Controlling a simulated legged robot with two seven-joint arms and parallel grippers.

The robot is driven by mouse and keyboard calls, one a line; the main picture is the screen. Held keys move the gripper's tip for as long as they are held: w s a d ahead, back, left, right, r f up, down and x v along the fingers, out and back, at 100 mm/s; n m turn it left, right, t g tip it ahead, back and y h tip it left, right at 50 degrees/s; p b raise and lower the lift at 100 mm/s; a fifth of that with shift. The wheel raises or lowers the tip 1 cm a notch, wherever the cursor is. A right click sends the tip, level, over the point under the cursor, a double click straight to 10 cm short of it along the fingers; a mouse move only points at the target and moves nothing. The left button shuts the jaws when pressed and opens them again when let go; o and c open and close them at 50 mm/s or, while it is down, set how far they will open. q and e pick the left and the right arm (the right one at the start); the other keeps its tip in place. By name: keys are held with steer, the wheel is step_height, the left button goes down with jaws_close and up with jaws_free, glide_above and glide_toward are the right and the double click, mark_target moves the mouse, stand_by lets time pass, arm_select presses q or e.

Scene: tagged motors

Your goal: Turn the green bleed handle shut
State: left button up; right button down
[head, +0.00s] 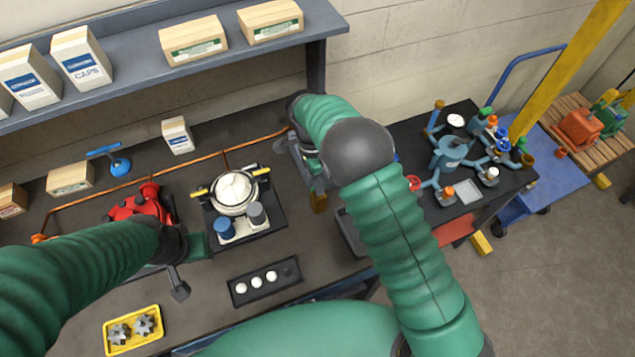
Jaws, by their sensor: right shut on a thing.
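My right gripper (303,158) is at the back right of the bench, beyond my bent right arm. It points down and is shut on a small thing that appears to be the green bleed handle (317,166). Most of that handle is hidden by the gripper and arm, so its angle cannot be told. A brass fitting (318,202) shows just below it. My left gripper (180,275) is over the left part of the bench, beside a red machine (140,205). Its fingertips do not show clearly, and I see nothing held.
A white-topped unit (235,190) stands mid-bench, with a dark tray of white balls (265,282) in front. A yellow tray (110,346) holds gears. A copper pipe (90,197) runs along the back. A valve manifold (452,150) stands right of my arm. The shelf (285,48) overhangs behind.

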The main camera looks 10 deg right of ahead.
steer(key=c, duration=1.5)
jaws_free()
steer(key=shift+w+a+r, duration=0.1)
steer(key=shift+o, duration=0.2)
steer(key=shift+a, duration=0.1)
steer(key=shift+w+r, duration=0.1)
steer(key=shift+r, duration=0.15)
steer(key=w+r+b, duration=0.2)
steer(key=w+r, duration=0.1)
steer(key=r, duration=1.2)
steer(key=shift+a+r+b, duration=0.3)
steer(key=shift+a+r, duration=0.05)
steer(key=shift+r, duration=0.05)
